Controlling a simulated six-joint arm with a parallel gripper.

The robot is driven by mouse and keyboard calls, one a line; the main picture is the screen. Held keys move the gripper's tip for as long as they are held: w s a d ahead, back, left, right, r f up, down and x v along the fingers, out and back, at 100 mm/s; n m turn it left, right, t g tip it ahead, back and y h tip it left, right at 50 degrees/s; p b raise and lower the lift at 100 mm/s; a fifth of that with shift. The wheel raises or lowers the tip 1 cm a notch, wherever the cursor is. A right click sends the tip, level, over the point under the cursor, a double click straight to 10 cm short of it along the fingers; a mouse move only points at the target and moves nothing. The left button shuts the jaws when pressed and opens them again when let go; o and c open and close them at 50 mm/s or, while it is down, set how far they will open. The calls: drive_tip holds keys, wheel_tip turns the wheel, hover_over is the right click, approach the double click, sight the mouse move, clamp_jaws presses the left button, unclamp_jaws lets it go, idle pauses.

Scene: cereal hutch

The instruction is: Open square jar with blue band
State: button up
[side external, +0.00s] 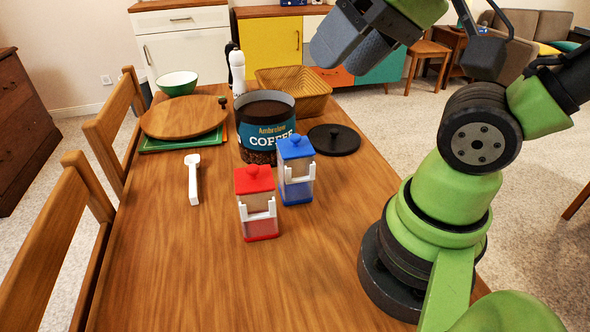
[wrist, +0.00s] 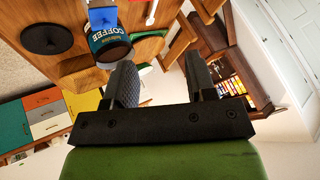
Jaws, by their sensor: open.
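The square jar with the blue band (side external: 296,184) stands upright on the table, with a blue knobbed lid (side external: 294,147) on top and a white clasp on its front. In the wrist view the blue lid (wrist: 102,17) shows near the top, upside down. A similar square jar with a red lid and red band (side external: 257,204) stands just left of it and nearer the front. My gripper (side external: 345,38) is open and empty, high above the table's right side and well away from the jars. Its two fingers (wrist: 160,82) show apart in the wrist view.
A coffee tin (side external: 266,128) stands open behind the blue jar, its black lid (side external: 334,139) flat to the right. A white scoop (side external: 193,180), round wooden board (side external: 184,117), green bowl (side external: 178,84), and wicker basket (side external: 293,88) are around. The front table area (side external: 180,275) is clear.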

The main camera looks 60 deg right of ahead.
drive_tip(key=shift+c, duration=0.9)
drive_tip(key=shift+w, duration=0.15)
drive_tip(key=m+g+h, duration=0.2)
drive_tip(key=m+g, duration=0.5)
drive_tip(key=m, duration=1.5)
hover_over(295, 136)
wheel_tip(295, 136, down, 10)
drive_tip(key=shift+a+f, duration=0.1)
drive_tip(key=shift+f+m, duration=0.4)
drive_tip(key=shift+m, duration=0.2)
drive_tip(key=shift+f, duration=2.1)
drive_tip(key=shift+f, duration=1.9)
drive_tip(key=shift+r, duration=0.1)
